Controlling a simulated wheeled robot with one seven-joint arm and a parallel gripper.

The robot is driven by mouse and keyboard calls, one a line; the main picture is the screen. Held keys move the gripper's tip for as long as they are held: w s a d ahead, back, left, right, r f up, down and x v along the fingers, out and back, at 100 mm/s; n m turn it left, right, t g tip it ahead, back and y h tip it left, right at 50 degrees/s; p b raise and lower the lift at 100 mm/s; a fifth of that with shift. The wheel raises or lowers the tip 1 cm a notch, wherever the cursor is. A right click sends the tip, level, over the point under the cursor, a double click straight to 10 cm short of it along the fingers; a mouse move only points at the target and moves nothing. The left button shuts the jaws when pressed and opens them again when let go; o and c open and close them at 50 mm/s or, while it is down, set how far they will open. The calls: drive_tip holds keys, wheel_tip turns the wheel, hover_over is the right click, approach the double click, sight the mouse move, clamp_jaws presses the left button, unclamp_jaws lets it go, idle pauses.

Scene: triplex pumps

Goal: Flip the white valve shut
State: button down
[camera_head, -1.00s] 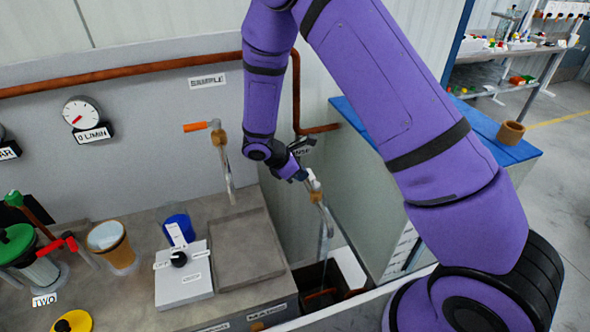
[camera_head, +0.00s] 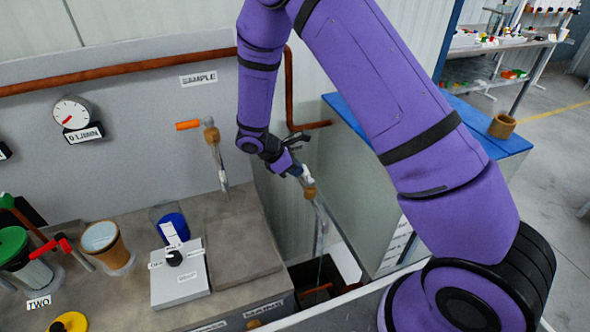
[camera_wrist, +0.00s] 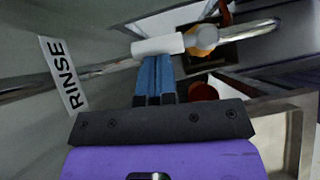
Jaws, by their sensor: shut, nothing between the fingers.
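The white valve handle (camera_wrist: 158,45) sits on a metal pipe beside a sign reading RINSE (camera_wrist: 63,75) in the wrist view. The handle lies along the pipe's line there. In the head view the white valve (camera_head: 308,172) is small, on top of a brass-coloured fitting (camera_head: 310,191). My gripper (camera_wrist: 155,62) is shut and empty, its blue fingers together. The fingertips are right at the underside of the handle in the wrist picture; I cannot tell whether they touch. In the head view my gripper (camera_head: 297,170) partly hides the valve.
A dark sink opening (camera_head: 318,280) lies below the valve. The orange-handled SAMPLE tap (camera_head: 188,125) is on the wall to the left. A blue-topped cabinet (camera_head: 490,135) stands at right. The counter holds a grey control box (camera_head: 180,285), a brown cup (camera_head: 103,240) and a blue cup (camera_head: 172,225).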

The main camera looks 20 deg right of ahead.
drive_tip(key=d+m+g, duration=0.1)
drive_tip(key=m, duration=0.1)
drive_tip(key=d+m+g+y, duration=0.1)
drive_tip(key=m, duration=0.1)
drive_tip(key=shift+w+d+g, duration=0.1)
drive_tip(key=shift+w+g, duration=0.25)
drive_tip(key=shift+g, duration=0.05)
drive_tip(key=d+m+g, duration=0.1)
drive_tip(key=m, duration=0.1)
drive_tip(key=m+g+y, duration=0.1)
drive_tip(key=m, duration=0.1)
drive_tip(key=shift+d, duration=0.4)
drive_tip(key=shift+s+d+m+g+y, duration=0.5)
drive_tip(key=shift+m+y, duration=0.45)
drive_tip(key=shift+m, duration=0.5)
drive_tip(key=shift+s+d+m+g+y, duration=0.3)
drive_tip(key=shift+d+m+y, duration=0.35)
drive_tip(key=shift+m+y, duration=0.6)
drive_tip(key=shift+s+d+m+g+y, duration=0.35)
drive_tip(key=shift+d+m+y, duration=0.3)
drive_tip(key=shift+m, duration=1.05)
drive_tip(key=shift+s+a, duration=0.1)
